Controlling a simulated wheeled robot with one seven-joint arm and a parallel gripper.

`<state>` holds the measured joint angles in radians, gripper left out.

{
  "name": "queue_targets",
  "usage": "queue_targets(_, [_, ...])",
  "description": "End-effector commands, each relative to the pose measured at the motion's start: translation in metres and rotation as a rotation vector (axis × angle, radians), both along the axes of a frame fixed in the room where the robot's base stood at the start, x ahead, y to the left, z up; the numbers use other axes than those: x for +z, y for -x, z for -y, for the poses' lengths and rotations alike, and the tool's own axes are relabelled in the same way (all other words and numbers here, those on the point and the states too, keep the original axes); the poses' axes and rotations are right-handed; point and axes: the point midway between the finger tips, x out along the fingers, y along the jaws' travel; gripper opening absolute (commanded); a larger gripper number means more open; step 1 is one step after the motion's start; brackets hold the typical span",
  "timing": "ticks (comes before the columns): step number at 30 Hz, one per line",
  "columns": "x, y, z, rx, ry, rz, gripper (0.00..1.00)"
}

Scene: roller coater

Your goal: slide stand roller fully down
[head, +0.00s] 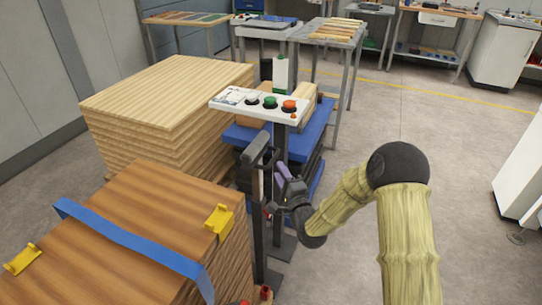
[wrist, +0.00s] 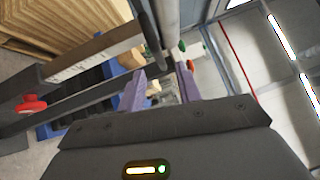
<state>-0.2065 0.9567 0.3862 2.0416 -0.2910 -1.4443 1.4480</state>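The stand roller (head: 256,149) is a short dark-grey cylinder at the top of a slim dark upright stand, between the brown board stack and the control panel. My gripper (head: 281,172) is just right of the stand's upper part, slightly below the roller. In the wrist view my gripper (wrist: 160,88) has its two purple fingers apart, with no object clearly held between them. A grey cylinder, probably the roller, shows at the top (wrist: 167,22), beyond the fingertips. A red knob (wrist: 30,104) lies on a dark bar at the left. I cannot tell whether the fingers touch the stand.
A control panel (head: 262,103) with coloured buttons stands behind the roller. A brown board stack (head: 150,205) with a blue strap and yellow clamps is at front left. A pale board stack (head: 165,95) is behind it. A blue-topped table (head: 310,135) stands close behind.

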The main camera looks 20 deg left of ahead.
Motion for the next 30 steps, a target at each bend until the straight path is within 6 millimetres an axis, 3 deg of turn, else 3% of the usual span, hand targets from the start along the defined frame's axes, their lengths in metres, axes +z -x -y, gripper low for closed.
queue_targets(15, [0.009, -0.055, -0.047, 0.001, 0.000, 0.000, 0.34])
queue_targets(28, [0.010, -0.063, -0.053, 0.000, 0.001, -0.001, 0.34])
queue_targets(30, [0.010, -0.063, -0.053, 0.000, 0.001, -0.001, 0.23])
